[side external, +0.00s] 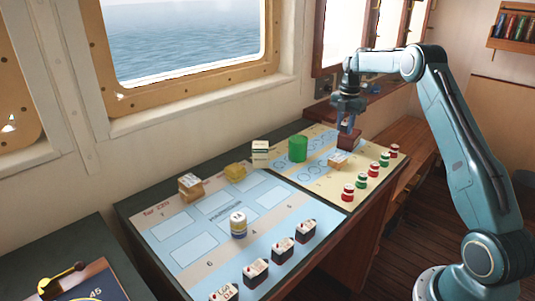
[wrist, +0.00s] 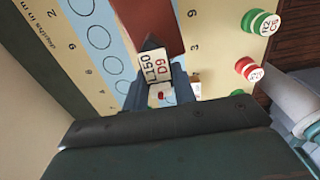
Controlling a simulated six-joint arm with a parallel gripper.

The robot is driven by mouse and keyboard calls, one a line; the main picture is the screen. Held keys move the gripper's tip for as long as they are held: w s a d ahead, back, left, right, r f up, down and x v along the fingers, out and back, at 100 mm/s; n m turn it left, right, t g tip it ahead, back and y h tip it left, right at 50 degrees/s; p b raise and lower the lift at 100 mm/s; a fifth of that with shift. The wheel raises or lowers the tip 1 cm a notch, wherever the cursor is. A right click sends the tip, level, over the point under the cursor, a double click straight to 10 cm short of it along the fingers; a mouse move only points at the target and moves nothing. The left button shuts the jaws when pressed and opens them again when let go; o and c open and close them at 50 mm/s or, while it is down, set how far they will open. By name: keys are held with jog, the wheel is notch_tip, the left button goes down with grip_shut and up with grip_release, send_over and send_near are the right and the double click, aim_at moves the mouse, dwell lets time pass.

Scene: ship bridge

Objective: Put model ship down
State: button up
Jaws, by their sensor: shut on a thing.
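My gripper (side external: 348,119) points down over the right-hand chart and is shut on the model ship. The model ship (side external: 349,138) is a dark red block in the side view. In the wrist view the dark red hull (wrist: 148,22) runs away from the fingers, and its white label (wrist: 154,66) reads "L150 D9". My gripper (wrist: 156,82) closes around its near end. The ship is over the chart's far right part; I cannot tell whether its underside touches the chart. The right-hand chart (side external: 318,178) has a blue strip with rows of circles (wrist: 97,38) and printed numbers.
Red and green buoys (side external: 371,170) line the chart's right edge. A tan block (side external: 338,160), a green cylinder (side external: 297,149) and a white block (side external: 260,150) stand close by. The left-hand harbour chart (side external: 195,245) holds yellow blocks, a banded cylinder (side external: 238,224) and several black-hulled ships (side external: 282,250).

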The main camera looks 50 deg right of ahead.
jog(key=shift+f, duration=0.55)
jog(key=shift+f, duration=0.15)
jog(key=o, duration=0.9)
jog(key=shift+o, duration=0.2)
notch_tip(320, 180, up, 12)
jog(key=shift+f, duration=0.15)
jog(key=shift+r, duration=0.3)
